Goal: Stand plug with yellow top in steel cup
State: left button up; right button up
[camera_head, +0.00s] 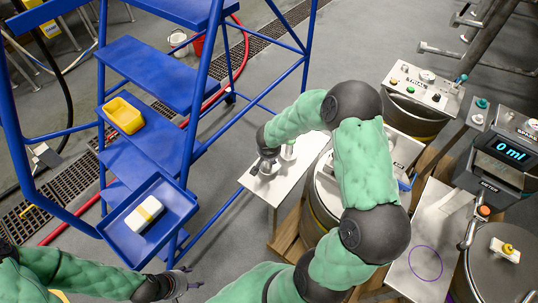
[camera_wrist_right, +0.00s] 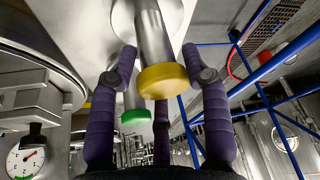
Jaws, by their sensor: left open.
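The plug with the yellow top (camera_wrist_right: 163,80) shows in the right wrist view as a steel stem with a yellow end, standing between the fingers of my right gripper (camera_wrist_right: 159,60). Gaps show between the stem and the two side fingers, so the gripper looks open around it. A round pale base shows at the stem's far end; I cannot tell whether it is the steel cup. In the head view my right gripper (camera_head: 267,166) is over a small white table (camera_head: 308,150), hiding the plug. My left gripper (camera_head: 178,283) is open and empty at the bottom left.
A green-topped plug (camera_wrist_right: 135,117) stands close behind the yellow one. A blue step ladder (camera_head: 150,70) holds a yellow bin (camera_head: 122,115) and a blue tray (camera_head: 117,232) with a white-and-yellow block. A machine with a "0 ml" meter (camera_head: 510,150) and a white board with a purple ring (camera_head: 425,262) are at right.

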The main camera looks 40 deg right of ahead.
jog(key=shift+o, duration=1)
jog(key=shift+r, duration=0.1)
jog(key=shift+r, duration=0.15)
jog(key=p+v, duration=0.3)
jog(key=v, duration=0.8)
jog(key=shift+s+r, duration=0.2)
jog(key=shift+r, duration=0.15)
